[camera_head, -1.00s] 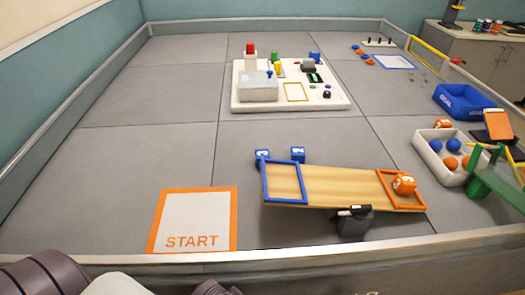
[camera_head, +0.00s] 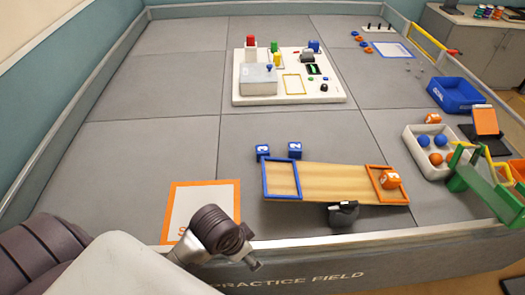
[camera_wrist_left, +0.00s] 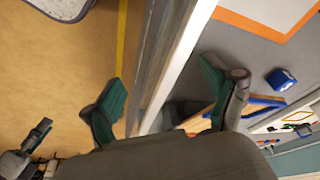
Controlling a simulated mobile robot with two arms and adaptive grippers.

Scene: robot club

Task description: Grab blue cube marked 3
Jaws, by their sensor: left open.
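Two small blue cubes stand on the grey floor just behind the blue-framed end of the tilted plank. The left cube (camera_head: 263,152) carries a pale mark that looks like a 3; the mark on the right cube (camera_head: 295,150) is too small to read surely. One blue cube (camera_wrist_left: 281,79) shows in the wrist view, to the right of my fingers; I cannot tell which. My left gripper (camera_head: 250,262) is at the near wall, in front of the START mat and well short of the cubes. In the wrist view its fingers (camera_wrist_left: 165,100) are spread and empty.
The plank (camera_head: 335,180) bears an orange cube (camera_head: 390,179) at its right end. The near wall (camera_head: 340,235) runs between me and the field. The START mat (camera_head: 185,200) is partly hidden by my arm. A dark gripper-like part (camera_wrist_left: 35,138), probably my right gripper, shows lower left.

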